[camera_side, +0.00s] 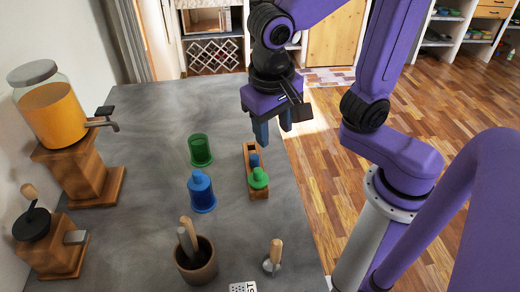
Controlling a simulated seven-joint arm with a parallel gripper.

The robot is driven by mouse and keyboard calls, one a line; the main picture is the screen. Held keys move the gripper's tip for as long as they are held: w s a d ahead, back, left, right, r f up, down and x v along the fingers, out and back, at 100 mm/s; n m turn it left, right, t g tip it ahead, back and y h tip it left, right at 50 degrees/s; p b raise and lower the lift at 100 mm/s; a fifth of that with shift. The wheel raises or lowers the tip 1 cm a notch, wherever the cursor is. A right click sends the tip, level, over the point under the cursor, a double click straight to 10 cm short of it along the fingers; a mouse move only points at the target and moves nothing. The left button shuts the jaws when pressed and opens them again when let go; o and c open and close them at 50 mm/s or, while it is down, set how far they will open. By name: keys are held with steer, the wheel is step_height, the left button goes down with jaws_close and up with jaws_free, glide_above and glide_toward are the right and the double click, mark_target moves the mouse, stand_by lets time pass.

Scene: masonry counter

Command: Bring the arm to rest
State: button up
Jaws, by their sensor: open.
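My gripper (273,130) is open and empty, with its fingers pointing down. It hangs above the far end of a wooden block (250,160) with dark slots, near the counter's right edge. A green-topped piece (258,178) and a blue piece (253,160) sit in the block, below and to the left of the gripper. The gripper appears apart from both pieces.
A green cup (200,150) and a blue lidded cup (201,192) stand left of the block. A mortar with pestle (197,262), a wooden-handled tool (272,260), a juice dispenser (55,115) and a grinder (48,240) are on the grey counter (140,150).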

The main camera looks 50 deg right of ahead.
steer(key=s+d+f+n+y, duration=0.1)
steer(key=s+d+n, duration=0.3)
steer(key=n, duration=0.4)
steer(key=s+d+f+n+y, duration=0.1)
steer(key=s+d+f+n, duration=0.2)
steer(key=n, duration=0.5)
steer(key=shift+s+d+f, duration=0.2)
steer(key=shift+s+d, duration=0.55)
